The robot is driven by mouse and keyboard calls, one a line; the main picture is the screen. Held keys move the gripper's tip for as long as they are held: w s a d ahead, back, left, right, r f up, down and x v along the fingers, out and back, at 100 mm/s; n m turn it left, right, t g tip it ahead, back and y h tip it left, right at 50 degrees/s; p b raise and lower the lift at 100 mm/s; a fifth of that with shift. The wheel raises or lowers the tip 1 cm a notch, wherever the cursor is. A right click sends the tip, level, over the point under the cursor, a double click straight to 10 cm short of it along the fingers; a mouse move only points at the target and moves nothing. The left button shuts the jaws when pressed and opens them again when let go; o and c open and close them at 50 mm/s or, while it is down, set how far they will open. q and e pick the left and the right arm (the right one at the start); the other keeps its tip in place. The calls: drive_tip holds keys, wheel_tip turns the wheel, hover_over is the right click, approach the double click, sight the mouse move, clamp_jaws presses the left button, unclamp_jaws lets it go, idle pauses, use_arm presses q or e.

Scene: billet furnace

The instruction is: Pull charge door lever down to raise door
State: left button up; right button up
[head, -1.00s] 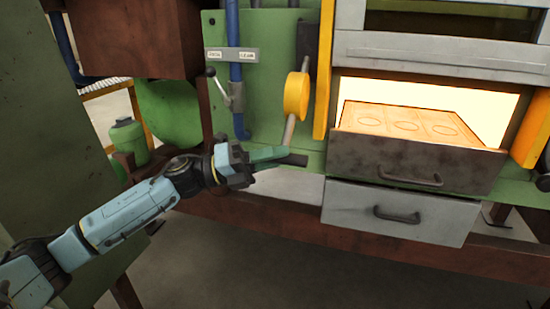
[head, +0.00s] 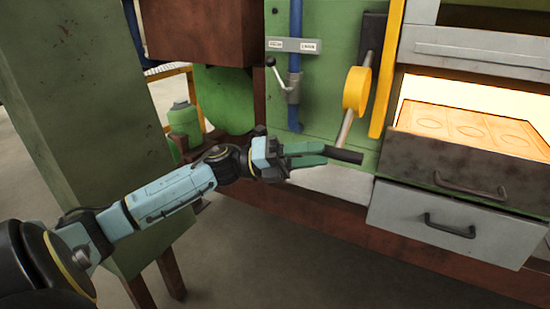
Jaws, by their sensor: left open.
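The charge door lever has a yellow round hub (head: 357,91), a metal shaft (head: 345,127) slanting down from it and a black grip (head: 346,156) at its low end. My left gripper (head: 322,154) is open, its green fingers at the left end of the black grip. I cannot tell whether the fingers touch it or how far they reach around it. The furnace opening (head: 440,90) glows bright at the right, uncovered above the dark drawer front. My right gripper is out of view.
A dark drawer (head: 450,165) holding a glowing slab with oval marks (head: 470,125) juts out at the right, above a grey drawer (head: 450,222). A small valve lever (head: 279,75) on a blue pipe (head: 295,60) is left of the hub. A green cabinet (head: 85,130) stands at left.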

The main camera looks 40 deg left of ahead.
use_arm(q)
drive_tip(key=v, duration=0.9)
drive_tip(key=shift+s+a+p, duration=0.15)
drive_tip(key=shift+a+p, duration=0.2)
drive_tip(key=shift+p, duration=0.1)
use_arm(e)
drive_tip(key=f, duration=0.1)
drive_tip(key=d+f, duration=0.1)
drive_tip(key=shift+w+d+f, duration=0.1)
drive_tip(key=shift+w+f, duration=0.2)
use_arm(q)
drive_tip(key=shift+f, duration=0.15)
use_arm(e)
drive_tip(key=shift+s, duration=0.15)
